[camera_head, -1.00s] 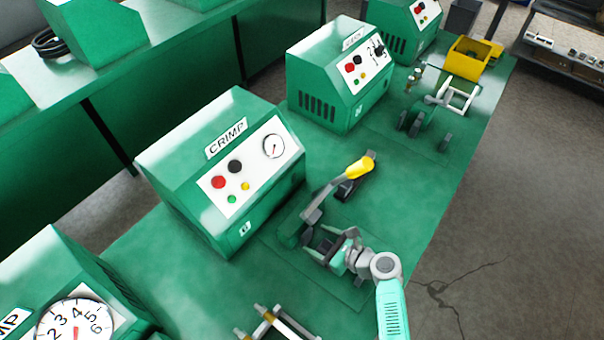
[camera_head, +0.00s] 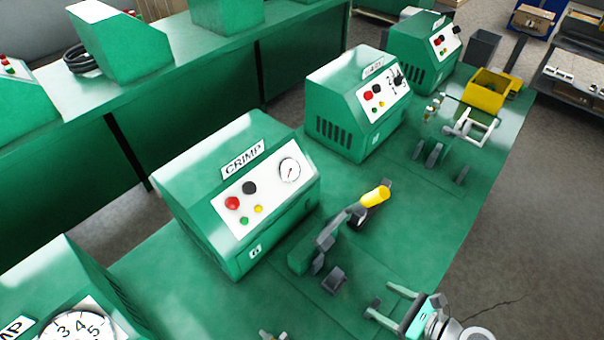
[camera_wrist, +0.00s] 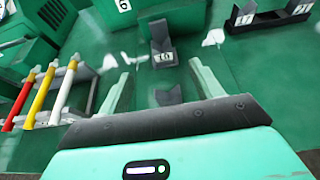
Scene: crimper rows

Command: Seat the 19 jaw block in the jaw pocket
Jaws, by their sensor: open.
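The 19 jaw block (camera_wrist: 163,59), dark with a pale number label, sits at the foot of a dark upright on the green crimper (camera_wrist: 185,20) in the wrist view. Whether it is fully down in the jaw pocket cannot be told. A dark notched piece (camera_wrist: 168,95) stands nearer, apart from it. In the head view the crimper (camera_head: 298,261) has a yellow-handled lever, and the number is not readable. My gripper (camera_head: 386,300) is open and empty, to the right of the crimper. In the wrist view its fingers (camera_wrist: 162,78) are apart with nothing held.
A dark holder (camera_wrist: 268,18) with numbered blocks is at upper right in the wrist view. A rack with red, yellow and white rods (camera_wrist: 50,95) is at left. The green CRIMP box (camera_head: 240,195) stands behind the crimper. Bench around the gripper is mostly clear.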

